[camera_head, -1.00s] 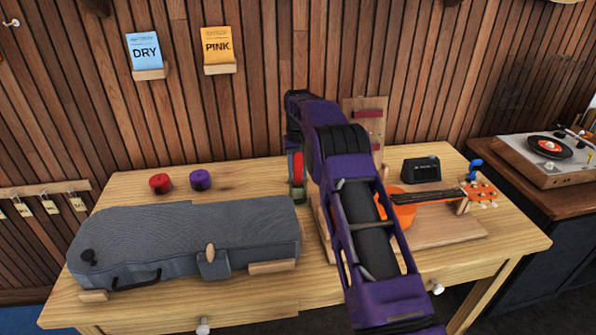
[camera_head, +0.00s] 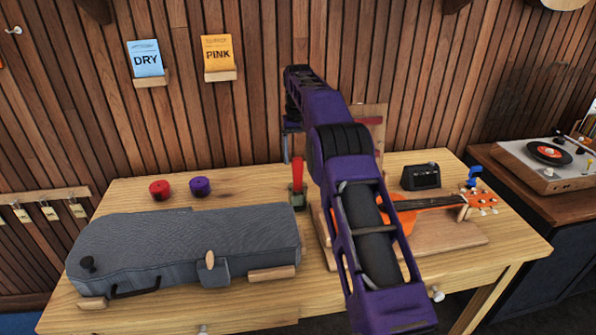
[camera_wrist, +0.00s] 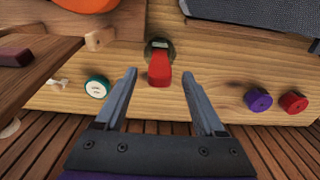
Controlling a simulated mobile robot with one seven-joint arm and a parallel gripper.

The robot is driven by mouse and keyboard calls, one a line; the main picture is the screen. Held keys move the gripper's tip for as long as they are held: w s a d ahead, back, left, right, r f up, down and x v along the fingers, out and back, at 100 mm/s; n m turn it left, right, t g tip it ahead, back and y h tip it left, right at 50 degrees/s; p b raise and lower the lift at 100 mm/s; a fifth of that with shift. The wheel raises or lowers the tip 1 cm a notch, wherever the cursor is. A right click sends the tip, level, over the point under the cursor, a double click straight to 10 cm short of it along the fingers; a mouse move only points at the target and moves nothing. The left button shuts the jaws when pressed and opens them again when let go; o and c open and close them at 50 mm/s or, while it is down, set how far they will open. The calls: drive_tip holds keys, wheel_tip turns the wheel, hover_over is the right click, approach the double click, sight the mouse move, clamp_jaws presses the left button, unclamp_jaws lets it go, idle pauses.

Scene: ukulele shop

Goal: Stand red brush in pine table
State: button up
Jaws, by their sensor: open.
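The red brush (camera_head: 298,172) stands upright on the pine table (camera_head: 240,181), left of my arm in the head view. A dark greenish piece (camera_head: 298,198) is at its foot; I cannot tell whether this is part of the brush or a holder. In the wrist view the red brush (camera_wrist: 159,69) shows from above, between the lines of my two fingers. My gripper (camera_wrist: 158,74) is open and empty, with a gap on both sides of the brush. In the head view my gripper is mostly hidden behind my arm, above the brush.
A grey case (camera_head: 180,245) lies at the front left. Red (camera_head: 160,189) and purple (camera_head: 200,187) rolls sit behind it. An orange ukulele (camera_head: 405,215) rests on a wooden stand at right, near a small black box (camera_head: 421,176). A teal-rimmed disc (camera_wrist: 97,87) is near the brush.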

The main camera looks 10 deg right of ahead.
drive_tip(key=shift+r, duration=1.85)
